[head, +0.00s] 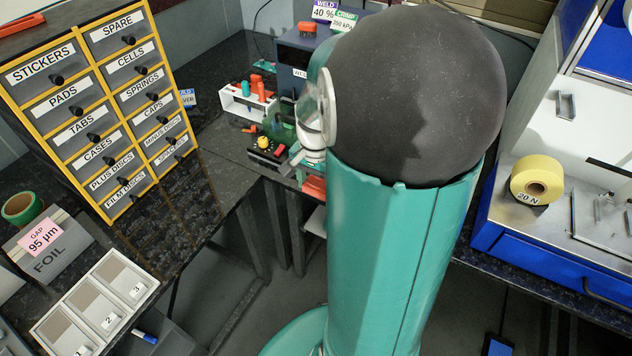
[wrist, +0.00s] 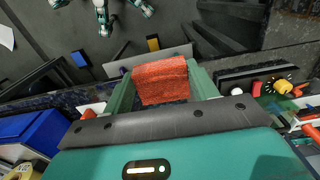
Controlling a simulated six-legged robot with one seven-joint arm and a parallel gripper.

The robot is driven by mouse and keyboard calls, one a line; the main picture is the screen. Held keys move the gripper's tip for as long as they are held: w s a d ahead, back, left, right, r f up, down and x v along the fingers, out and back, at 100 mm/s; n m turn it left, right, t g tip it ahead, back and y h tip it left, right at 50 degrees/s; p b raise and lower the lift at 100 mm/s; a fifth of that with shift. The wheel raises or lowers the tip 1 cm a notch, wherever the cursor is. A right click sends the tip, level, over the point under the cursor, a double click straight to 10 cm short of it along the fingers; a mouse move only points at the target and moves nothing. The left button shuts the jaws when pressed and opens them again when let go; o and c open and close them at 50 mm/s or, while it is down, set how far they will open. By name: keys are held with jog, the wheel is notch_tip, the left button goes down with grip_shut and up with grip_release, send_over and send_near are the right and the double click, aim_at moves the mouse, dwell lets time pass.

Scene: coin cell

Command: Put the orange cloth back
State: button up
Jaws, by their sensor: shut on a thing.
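The orange cloth (wrist: 160,82) shows in the wrist view as a folded, rough-textured piece. It sits between the two green fingers of my gripper (wrist: 162,76), which is shut on it. A grey strip (wrist: 116,70) lies just beyond the cloth; I cannot tell whether they touch. In the head view my own arm covers much of the middle, and an orange patch (head: 314,187) shows at its left edge, by the bench front. It looks like the cloth, mostly hidden.
A bench with a white rack (head: 240,104) and a small device with a yellow knob (head: 264,150) is near the arm. A labelled drawer cabinet (head: 100,105) stands left. Dark floor lies between the benches.

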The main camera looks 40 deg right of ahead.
jog(key=w+d+f, duration=0.4)
jog(key=w, duration=0.1)
jog(key=w+d+f, duration=0.5)
jog(key=shift+f, duration=0.2)
jog(key=shift+w+d+f, duration=0.1)
jog(key=shift+f, duration=1.7)
jog(key=shift+f, duration=0.15)
jog(key=o, duration=0.9)
jog(key=shift+o, duration=0.2)
